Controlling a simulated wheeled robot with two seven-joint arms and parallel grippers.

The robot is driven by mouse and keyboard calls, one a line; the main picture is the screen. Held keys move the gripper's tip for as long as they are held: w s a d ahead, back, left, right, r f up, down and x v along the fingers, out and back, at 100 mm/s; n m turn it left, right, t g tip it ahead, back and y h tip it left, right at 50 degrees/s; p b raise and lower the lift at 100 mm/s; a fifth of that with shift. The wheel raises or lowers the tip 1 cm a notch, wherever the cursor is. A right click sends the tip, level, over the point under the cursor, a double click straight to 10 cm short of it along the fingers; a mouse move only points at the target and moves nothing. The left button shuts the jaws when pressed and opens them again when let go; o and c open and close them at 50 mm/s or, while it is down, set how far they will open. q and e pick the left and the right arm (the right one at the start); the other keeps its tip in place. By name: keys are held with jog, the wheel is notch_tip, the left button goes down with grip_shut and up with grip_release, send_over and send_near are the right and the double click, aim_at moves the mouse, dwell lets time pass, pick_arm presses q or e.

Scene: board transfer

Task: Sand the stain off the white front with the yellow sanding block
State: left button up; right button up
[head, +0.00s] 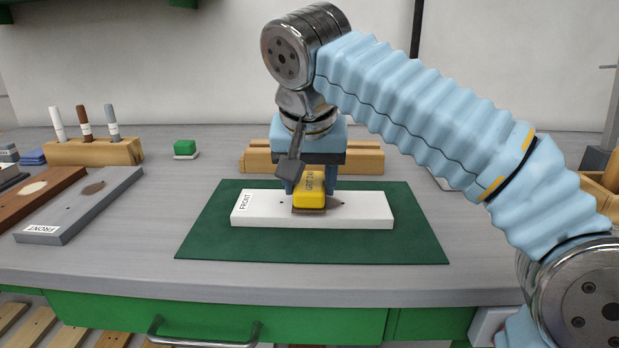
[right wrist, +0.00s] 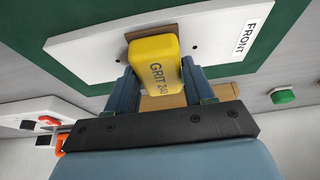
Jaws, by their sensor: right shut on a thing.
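The white front (head: 258,212) lies flat on the green mat (head: 408,240), its FRONT label at the left end. It also shows in the right wrist view (right wrist: 205,50). The yellow sanding block (head: 309,198), marked GRIT 240 in the right wrist view (right wrist: 157,65), is held in my right gripper (head: 309,188) with its brown sanding face down at the white front. Touching or just above, I cannot tell. My left gripper is not in view.
Grey (head: 75,214) and brown (head: 30,205) fronts lie at the left. A wooden holder with several markers (head: 95,152) and a green-topped block (head: 185,148) stand behind. A wooden rack (head: 362,160) is behind the mat. The bench front is clear.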

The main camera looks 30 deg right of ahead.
jog(key=shift+f+b, duration=0.3)
jog(key=shift+f, duration=0.1)
jog(key=shift+d, duration=0.1)
dwell(0.4)
